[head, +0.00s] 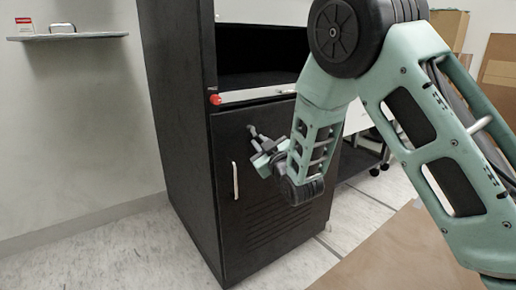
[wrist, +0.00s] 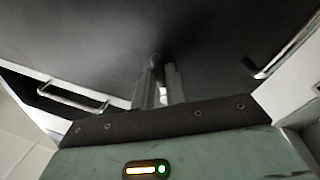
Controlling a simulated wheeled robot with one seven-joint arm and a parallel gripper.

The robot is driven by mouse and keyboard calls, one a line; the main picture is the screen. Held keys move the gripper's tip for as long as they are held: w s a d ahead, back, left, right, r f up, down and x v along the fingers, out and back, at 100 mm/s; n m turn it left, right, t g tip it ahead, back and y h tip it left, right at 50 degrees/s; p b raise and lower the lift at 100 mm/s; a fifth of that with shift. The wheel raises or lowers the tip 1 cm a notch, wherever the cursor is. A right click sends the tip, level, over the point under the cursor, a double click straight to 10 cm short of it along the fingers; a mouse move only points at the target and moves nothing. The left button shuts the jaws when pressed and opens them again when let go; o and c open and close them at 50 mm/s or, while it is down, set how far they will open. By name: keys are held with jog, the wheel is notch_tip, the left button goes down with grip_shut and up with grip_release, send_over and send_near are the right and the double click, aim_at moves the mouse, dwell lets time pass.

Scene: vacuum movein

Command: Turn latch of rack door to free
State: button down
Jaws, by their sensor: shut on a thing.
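The black rack door (head: 275,200) fills the lower front of the dark cabinet and looks closed. My gripper (head: 262,146) reaches the upper part of this door, above and right of its silver handle (head: 235,180). In the wrist view, my gripper's two fingers (wrist: 160,88) are shut around a small dark latch (wrist: 156,62) against the dark door. The fingers hide most of the latch, so its turn angle is hard to tell.
A silver bar with a red end (head: 215,99) crosses the cabinet above the door, below an open dark bay. A wall shelf (head: 70,36) is at left, cardboard boxes (head: 497,70) at right. Floor in front of the door's left side is clear.

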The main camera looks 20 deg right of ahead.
aim_at(260, 124)
jog(key=n, duration=0.2)
jog(key=d+n+y, duration=0.1)
jog(key=n, duration=0.1)
jog(key=r+n, duration=0.1)
jog(key=n, duration=0.1)
jog(key=shift+w+d+r+t+y, duration=0.1)
jog(key=shift+w+d+t+y, duration=0.15)
jog(key=shift+d+t+y, duration=0.05)
jog(key=n, duration=0.1)
jog(key=r+n, duration=0.1)
jog(key=n, duration=0.1)
jog(key=n+y, duration=0.1)
jog(key=n, duration=0.1)
jog(key=shift+w+d+r, duration=0.1)
jog(key=shift+d+r, duration=0.1)
jog(key=shift+d, duration=0.15)
jog(key=shift+r+n+y, duration=0.25)
jog(key=shift+n, duration=0.65)
jog(key=shift+r+n+y, duration=0.2)
jog(key=shift+n+y, duration=0.05)
jog(key=shift+n, duration=0.65)
jog(key=c, duration=1.4)
grip_release()
jog(key=shift+d, duration=0.1)
jog(key=shift+c, duration=0.2)
